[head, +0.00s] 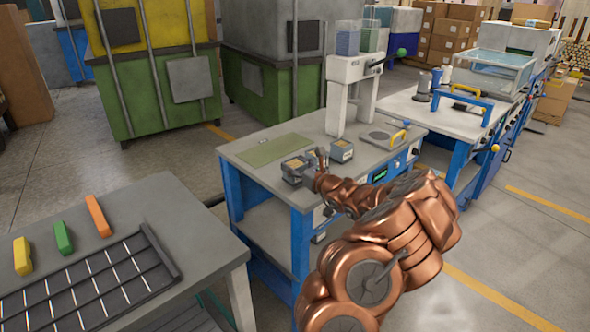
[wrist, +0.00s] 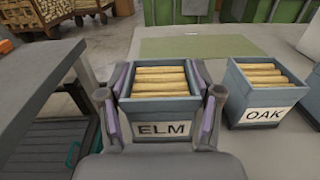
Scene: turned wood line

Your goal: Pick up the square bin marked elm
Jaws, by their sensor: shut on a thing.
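The square bin marked ELM (wrist: 165,112) is a blue-grey box with a white label, holding several light wooden rods. In the wrist view it sits upright between the two fingers of my gripper (wrist: 160,85), which press on its left and right sides. In the head view my gripper (head: 312,167) is at the front of the workbench, with the elm bin (head: 293,170) partly hidden by it. I cannot tell whether the bin's base touches the bench.
A similar bin marked OAK (wrist: 262,100) stands close on the right, also seen in the head view (head: 341,151). A green mat (head: 275,149) lies behind the bins. A grey press (head: 349,95) stands farther back. Another table (head: 190,222) is at left, across a gap.

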